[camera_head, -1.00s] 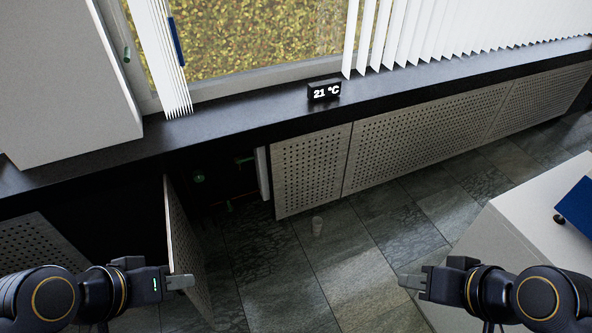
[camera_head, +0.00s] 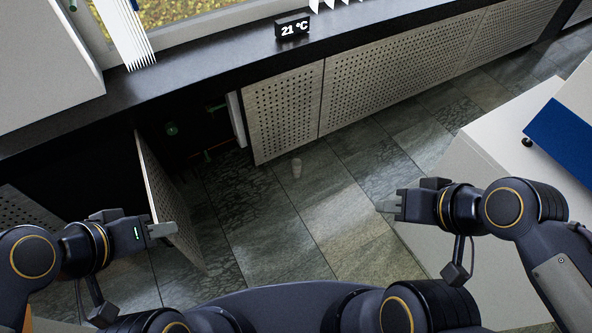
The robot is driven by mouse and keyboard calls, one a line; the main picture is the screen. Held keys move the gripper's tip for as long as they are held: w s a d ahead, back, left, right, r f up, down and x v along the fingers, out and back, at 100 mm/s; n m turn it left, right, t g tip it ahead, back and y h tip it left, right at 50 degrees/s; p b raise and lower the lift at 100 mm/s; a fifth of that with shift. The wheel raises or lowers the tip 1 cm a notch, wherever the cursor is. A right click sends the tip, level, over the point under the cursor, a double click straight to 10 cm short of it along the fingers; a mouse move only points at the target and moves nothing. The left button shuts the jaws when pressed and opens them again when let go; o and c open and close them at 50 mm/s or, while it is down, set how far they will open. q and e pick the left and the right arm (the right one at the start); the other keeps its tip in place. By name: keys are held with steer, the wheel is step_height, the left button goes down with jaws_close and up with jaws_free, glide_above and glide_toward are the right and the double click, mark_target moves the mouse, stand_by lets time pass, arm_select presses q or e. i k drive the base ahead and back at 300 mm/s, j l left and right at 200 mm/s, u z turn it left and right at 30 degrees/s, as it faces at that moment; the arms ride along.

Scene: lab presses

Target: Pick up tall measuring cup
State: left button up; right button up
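A perforated door (camera_head: 166,200) stands open at the left, beside a dark cabinet opening with green valves (camera_head: 171,129). A black sill (camera_head: 200,82) carries a temperature display (camera_head: 292,27). A white bench (camera_head: 490,135) with a blue panel (camera_head: 565,140) is at right. The middle floor is clear.

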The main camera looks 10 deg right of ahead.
mark_target(296, 164)
steer(key=i+l+u, duration=0.1)
steer(key=u, duration=0.35)
steer(key=i+l+u, duration=0.25)
steer(key=u, duration=0.25)
steer(key=i+l, duration=0.2)
steer(key=l, duration=0.15)
steer(key=i+l+u, duration=0.15)
steer(key=i+l, duration=0.25)
steer(key=l, duration=0.35)
steer(key=i+l+u, duration=0.1)
steer(key=l, duration=0.25)
steer(key=i, duration=0.15)
